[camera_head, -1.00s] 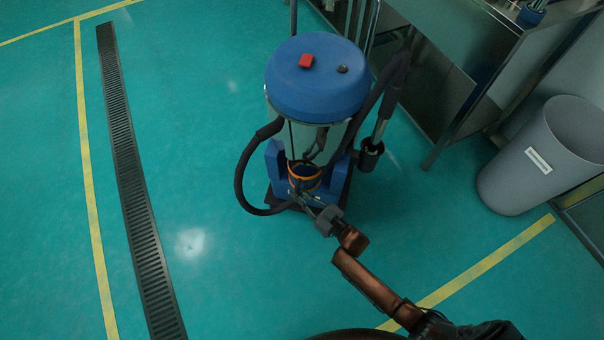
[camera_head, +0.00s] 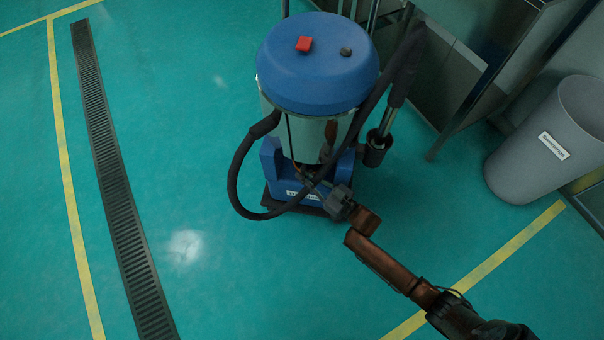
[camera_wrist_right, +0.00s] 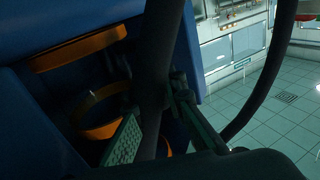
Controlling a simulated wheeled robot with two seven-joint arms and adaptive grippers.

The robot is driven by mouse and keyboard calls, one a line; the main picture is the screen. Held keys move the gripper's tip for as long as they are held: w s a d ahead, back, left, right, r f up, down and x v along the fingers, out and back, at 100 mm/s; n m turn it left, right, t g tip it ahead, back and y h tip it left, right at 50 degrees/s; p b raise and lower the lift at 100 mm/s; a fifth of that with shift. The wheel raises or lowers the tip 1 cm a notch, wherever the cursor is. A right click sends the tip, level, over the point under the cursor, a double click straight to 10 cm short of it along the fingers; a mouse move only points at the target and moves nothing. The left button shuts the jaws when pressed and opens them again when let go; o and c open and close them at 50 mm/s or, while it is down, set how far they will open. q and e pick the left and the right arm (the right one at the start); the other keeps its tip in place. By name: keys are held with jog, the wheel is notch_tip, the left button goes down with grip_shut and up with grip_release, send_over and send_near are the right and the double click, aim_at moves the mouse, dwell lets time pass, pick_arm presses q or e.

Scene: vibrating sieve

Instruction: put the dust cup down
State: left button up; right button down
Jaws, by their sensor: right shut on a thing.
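My right gripper (camera_head: 309,183) reaches from the lower right to the front of the blue vacuum base (camera_head: 287,188). It is shut, with the dust cup taken to be its load. In the head view the cup is hidden or too small to make out. In the right wrist view an orange band (camera_wrist_right: 98,131), apparently on the dust cup, shows in a dark space between blue walls, beside the fingers (camera_wrist_right: 158,127). I cannot tell whether the cup rests on anything. My left gripper is out of view.
The vacuum's blue lid (camera_head: 317,66) with a red block stands above the base. The black hose (camera_head: 236,172) loops left and passes close to my right gripper. A grey bin (camera_head: 525,155) and a steel table stand right. Floor left and front is clear.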

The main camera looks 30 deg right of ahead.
jog(key=shift+r, duration=0.1)
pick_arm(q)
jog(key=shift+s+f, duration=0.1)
pick_arm(e)
jog(key=c, duration=2)
grip_release()
jog(key=shift+f, duration=0.25)
jog(key=shift+s+r, duration=0.1)
jog(key=shift+r, duration=0.15)
pick_arm(q)
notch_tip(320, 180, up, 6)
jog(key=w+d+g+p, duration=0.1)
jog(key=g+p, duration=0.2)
jog(key=p, duration=0.2)
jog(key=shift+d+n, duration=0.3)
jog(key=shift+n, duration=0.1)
pick_arm(e)
jog(key=v, duration=1.2)
